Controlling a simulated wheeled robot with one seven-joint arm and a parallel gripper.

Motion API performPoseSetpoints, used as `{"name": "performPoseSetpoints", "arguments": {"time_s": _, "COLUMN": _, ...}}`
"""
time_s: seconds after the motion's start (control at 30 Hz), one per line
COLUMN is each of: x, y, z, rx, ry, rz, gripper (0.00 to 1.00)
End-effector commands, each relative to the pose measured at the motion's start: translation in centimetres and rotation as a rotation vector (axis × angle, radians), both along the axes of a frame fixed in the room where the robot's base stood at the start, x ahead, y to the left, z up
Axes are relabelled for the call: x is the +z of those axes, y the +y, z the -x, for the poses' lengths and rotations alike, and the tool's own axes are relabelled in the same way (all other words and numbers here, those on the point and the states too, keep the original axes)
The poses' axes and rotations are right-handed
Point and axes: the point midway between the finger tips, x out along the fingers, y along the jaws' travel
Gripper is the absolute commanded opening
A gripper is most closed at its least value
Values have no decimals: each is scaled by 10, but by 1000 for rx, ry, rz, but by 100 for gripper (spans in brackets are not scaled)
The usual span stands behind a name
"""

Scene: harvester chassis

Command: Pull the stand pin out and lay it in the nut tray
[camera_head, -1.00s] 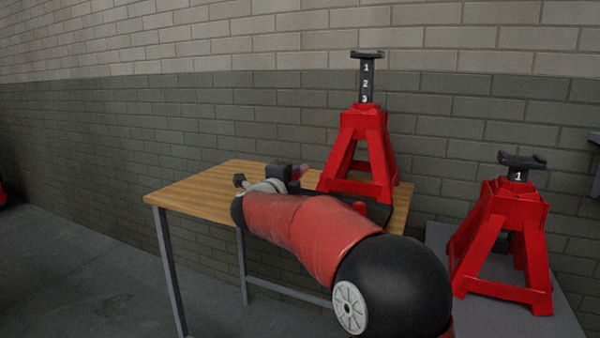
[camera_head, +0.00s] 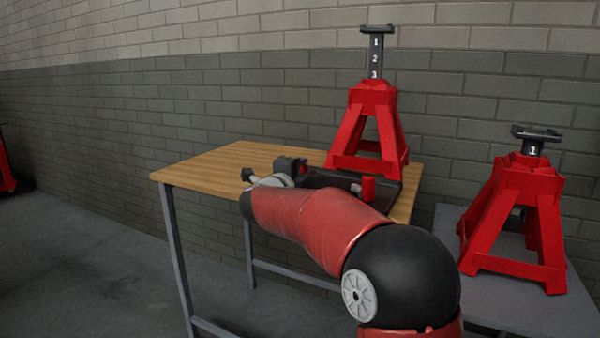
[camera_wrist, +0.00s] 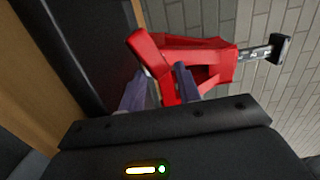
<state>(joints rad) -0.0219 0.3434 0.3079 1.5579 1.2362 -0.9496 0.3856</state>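A tall red jack stand (camera_head: 385,100) with a dark post marked 1, 2, 3 stands upright at the back right of the wooden table. It also shows behind my fingers in the wrist view (camera_wrist: 205,60). A black tray (camera_head: 322,178) lies in front of it and shows at left in the wrist view (camera_wrist: 88,40). A small red cylinder with a grey piece beside it (camera_head: 368,188) shows at the tray; I cannot tell if it is the pin. My gripper (camera_wrist: 160,85) has its fingers apart with no object clearly between them. No pin in the stand is discernible.
A second red stand (camera_head: 520,215), its post low, stands on a grey surface (camera_head: 515,300) at the right. The wooden table (camera_head: 215,170) is bare at its left. A brick wall (camera_head: 200,110) runs behind. My arm hides the table's front edge.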

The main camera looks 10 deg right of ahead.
Motion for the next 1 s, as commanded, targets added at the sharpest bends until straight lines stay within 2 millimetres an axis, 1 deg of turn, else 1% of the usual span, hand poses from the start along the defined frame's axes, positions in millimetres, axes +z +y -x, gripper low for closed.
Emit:
{"name": "performPoseSetpoints", "arguments": {"time_s": 0.03, "x": 1, "y": 0, "z": 0, "rx": 0, "ry": -2, "rz": 0, "gripper": 38}}
{"name": "performPoseSetpoints", "arguments": {"time_s": 0.1, "x": 1, "y": 0, "z": 0, "rx": 0, "ry": -2, "rz": 0, "gripper": 47}}
{"name": "performPoseSetpoints", "arguments": {"time_s": 0.47, "x": -2, "y": 2, "z": 2, "rx": 1, "ry": 4, "rz": 0, "gripper": 47}}
{"name": "performPoseSetpoints", "arguments": {"time_s": 0.57, "x": -2, "y": 8, "z": 11, "rx": 3, "ry": 3, "rz": -1, "gripper": 47}}
{"name": "performPoseSetpoints", "arguments": {"time_s": 0.8, "x": -2, "y": 31, "z": 46, "rx": 4, "ry": 3, "rz": 1, "gripper": 47}}
{"name": "performPoseSetpoints", "arguments": {"time_s": 0.9, "x": 0, "y": 38, "z": 57, "rx": 3, "ry": 1, "rz": 1, "gripper": 47}}
{"name": "performPoseSetpoints", "arguments": {"time_s": 1.0, "x": 0, "y": 42, "z": 64, "rx": 2, "ry": 0, "rz": 0, "gripper": 47}}
